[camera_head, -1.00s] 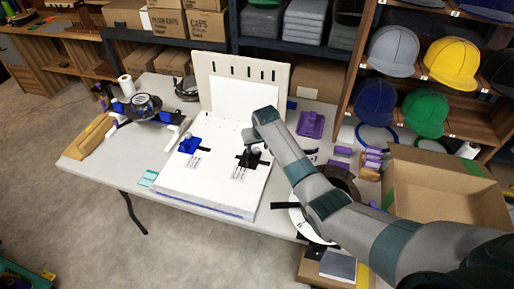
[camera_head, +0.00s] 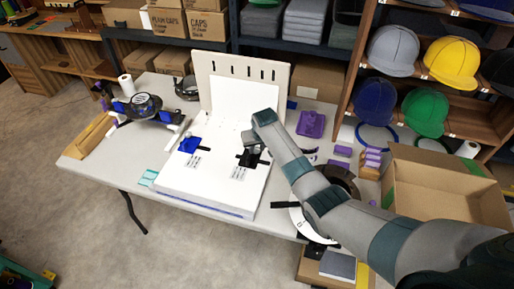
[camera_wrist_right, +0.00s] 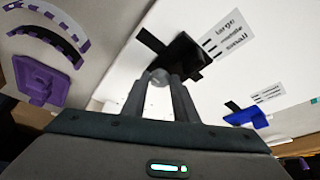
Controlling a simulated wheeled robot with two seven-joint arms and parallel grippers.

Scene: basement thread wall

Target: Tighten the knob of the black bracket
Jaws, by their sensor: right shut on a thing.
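The black bracket (camera_head: 248,160) sits on the white board (camera_head: 215,196), with printed labels in front of it. It also shows in the right wrist view (camera_wrist_right: 188,55). My right gripper (camera_head: 254,147) is at the bracket, coming down from above. In the wrist view its two fingers (camera_wrist_right: 160,83) are shut on the light grey round knob (camera_wrist_right: 158,75) at the bracket's near edge. The gripper partly hides the knob and bracket in the head view. A blue bracket (camera_head: 189,145) sits on the same board to the left. My left gripper is not in view.
The board lies on a grey table (camera_head: 109,174) with a slotted upright panel (camera_head: 242,72) behind it. A purple piece (camera_head: 311,124) and small purple blocks lie to the right. An open cardboard box (camera_head: 447,190) stands at the far right. Dark blue-and-black gear (camera_head: 147,103) stands left.

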